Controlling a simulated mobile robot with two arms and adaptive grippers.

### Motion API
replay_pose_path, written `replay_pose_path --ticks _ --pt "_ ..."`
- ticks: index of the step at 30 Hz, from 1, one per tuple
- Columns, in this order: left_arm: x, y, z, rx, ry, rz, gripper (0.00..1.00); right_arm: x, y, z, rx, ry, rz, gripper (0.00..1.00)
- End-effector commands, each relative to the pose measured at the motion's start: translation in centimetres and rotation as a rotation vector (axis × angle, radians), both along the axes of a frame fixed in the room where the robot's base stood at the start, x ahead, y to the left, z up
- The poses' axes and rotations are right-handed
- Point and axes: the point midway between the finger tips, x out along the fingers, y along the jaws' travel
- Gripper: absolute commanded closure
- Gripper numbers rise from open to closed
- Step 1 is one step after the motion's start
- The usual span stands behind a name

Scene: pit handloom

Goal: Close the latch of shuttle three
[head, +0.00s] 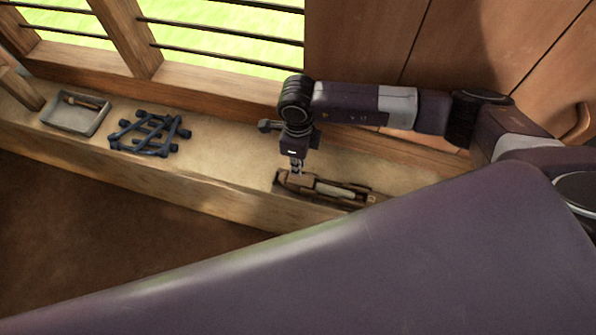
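A long dark wooden shuttle (354,195) lies on the ledge at the centre right, with a pale strip along its middle. Its far right end is partly hidden behind my large purple arm link in the foreground. My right gripper (297,171) points down over the left end of the shuttle, at or very near it. Its fingers are too small to tell whether they are open or shut, or touching. No latch can be made out, and no number shows on the shuttle. My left gripper is not in view.
The pale ledge (225,150) runs below a barred window. A dark blue rack (150,134) stands on it to the left. A grey tray (76,114) with a wooden item lies further left. The ledge is clear between the rack and the shuttle.

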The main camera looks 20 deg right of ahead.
Motion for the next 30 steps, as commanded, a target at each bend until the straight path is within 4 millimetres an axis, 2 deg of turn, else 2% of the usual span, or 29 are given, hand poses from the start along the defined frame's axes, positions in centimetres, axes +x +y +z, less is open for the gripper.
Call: replay_pose_path --ticks 3,9,30 --pt "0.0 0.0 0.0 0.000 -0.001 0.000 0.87 0.0 0.0 2.3 0.000 -0.002 0.000 0.87" --pt "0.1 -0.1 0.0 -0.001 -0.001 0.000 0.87 0.0 0.0 4.4 -0.001 0.001 0.000 0.87" --pt "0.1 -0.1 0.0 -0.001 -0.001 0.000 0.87 -0.1 0.0 4.7 -0.001 0.002 0.000 0.87"
